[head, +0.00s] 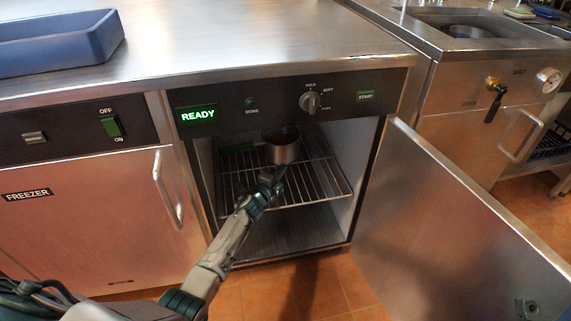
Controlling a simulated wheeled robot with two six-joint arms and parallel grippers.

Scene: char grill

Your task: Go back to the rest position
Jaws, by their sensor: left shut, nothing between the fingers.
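My left arm reaches from the bottom left into the open oven-like cabinet (355,190). My left gripper (277,174) is shut and empty, just in front of a small metal pot (283,150). The pot stands upright on the wire rack (320,182); the gripper overlaps its lower front in the picture, and I cannot tell whether they touch. The cabinet's door (470,220) stands wide open to the right. My right gripper does not show.
A green item (237,148) lies at the rack's back left. The panel above shows a lit READY display (198,115) and a knob (311,102). A closed freezer (90,220) is at left, with a blue tray (60,40) on the counter above. Tiled floor is clear in front.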

